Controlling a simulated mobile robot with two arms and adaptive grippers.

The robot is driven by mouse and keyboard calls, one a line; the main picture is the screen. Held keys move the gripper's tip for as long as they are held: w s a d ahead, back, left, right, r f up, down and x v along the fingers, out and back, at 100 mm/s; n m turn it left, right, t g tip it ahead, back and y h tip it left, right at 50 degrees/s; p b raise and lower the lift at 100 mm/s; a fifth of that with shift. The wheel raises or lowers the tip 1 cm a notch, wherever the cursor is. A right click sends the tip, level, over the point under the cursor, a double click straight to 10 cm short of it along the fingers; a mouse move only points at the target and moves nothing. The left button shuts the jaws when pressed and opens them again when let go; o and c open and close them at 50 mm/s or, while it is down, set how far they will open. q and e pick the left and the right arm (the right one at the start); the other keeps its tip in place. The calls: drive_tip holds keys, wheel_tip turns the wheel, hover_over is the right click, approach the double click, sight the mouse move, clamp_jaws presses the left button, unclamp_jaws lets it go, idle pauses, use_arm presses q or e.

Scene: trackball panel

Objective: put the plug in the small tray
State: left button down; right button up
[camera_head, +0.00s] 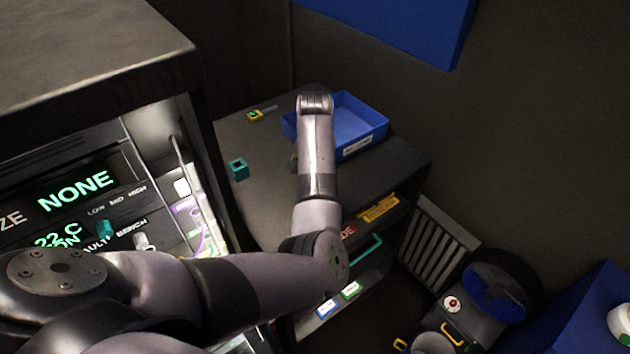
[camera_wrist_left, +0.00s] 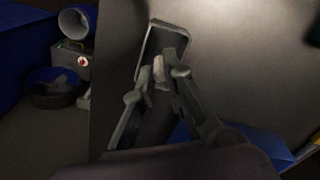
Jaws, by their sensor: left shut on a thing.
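The small tray (camera_head: 372,136) is blue, with a white label on its front wall, and sits on top of the dark cabinet in the head view. A blue wall, probably the tray's, shows at the lower right of the left wrist view (camera_wrist_left: 262,146). My left gripper (camera_wrist_left: 162,72) is shut on a small pale thing, which I take to be the plug (camera_wrist_left: 159,70); its shape is mostly hidden by the fingers. In the head view my forearm reaches over the cabinet in front of the tray and hides most of the gripper. My right gripper is not in view.
A teal block with a dark opening (camera_head: 238,168) and a yellow-green tool (camera_head: 262,114) lie on the cabinet top (camera_head: 262,200). A lit instrument panel (camera_head: 75,195) stands at the left. A blue box (camera_head: 410,25) juts out above. Bins stand on the floor at the right.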

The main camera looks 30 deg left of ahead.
use_arm(q)
drive_tip(key=shift+f, duration=0.2)
drive_tip(key=c, duration=1.6)
unclamp_jaws()
drive_tip(key=shift+o, duration=0.2)
drive_tip(key=shift+r, duration=0.1)
wheel_tip(320, 180, up, 12)
